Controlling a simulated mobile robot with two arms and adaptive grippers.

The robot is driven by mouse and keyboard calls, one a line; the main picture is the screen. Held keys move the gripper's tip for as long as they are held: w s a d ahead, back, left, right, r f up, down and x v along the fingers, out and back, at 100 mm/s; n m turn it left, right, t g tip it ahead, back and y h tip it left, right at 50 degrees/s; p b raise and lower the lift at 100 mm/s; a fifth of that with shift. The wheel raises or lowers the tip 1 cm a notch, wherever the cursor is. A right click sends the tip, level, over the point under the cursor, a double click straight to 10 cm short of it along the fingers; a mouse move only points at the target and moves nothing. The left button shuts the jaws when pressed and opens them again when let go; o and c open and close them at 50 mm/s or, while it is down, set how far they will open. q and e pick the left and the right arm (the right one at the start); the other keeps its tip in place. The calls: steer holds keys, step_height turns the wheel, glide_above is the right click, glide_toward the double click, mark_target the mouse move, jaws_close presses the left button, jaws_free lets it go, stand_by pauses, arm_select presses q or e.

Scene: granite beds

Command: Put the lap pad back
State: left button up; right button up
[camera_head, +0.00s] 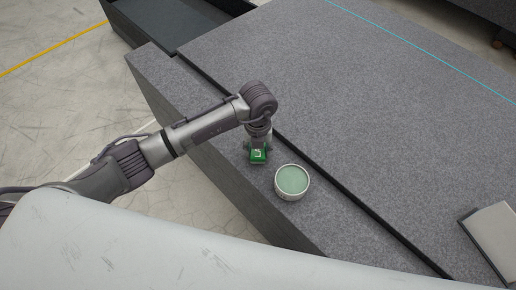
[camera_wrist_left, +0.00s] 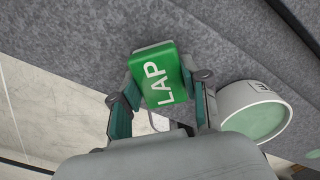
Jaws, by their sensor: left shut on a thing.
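The lap pad (camera_head: 258,157) is a small green block with white "LAP" lettering in the left wrist view (camera_wrist_left: 158,78). My left gripper (camera_head: 257,146) is shut on it, with one finger on each side in the left wrist view (camera_wrist_left: 162,92). The pad is over the near granite ledge (camera_head: 208,125), close to the dark gap. I cannot tell whether it touches the stone. A round white tub (camera_head: 292,194) with a pale green top stands just to the right of the pad, apart from it; it also shows in the left wrist view (camera_wrist_left: 246,93). My right gripper is not in view.
A large granite bed (camera_head: 370,90) with a thin cyan line lies beyond the dark gap (camera_head: 335,183). A light grey flat block (camera_head: 494,238) is at the right edge. A dark open bin (camera_head: 180,22) stands at the back left. The ledge left of the pad is clear.

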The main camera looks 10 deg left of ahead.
arm_select(q)
steer(key=shift+f, duration=0.3)
steer(key=o, duration=1.3)
steer(key=shift+c, duration=0.2)
step_height(320, 180, up, 12)
steer(key=shift+r, duration=0.15)
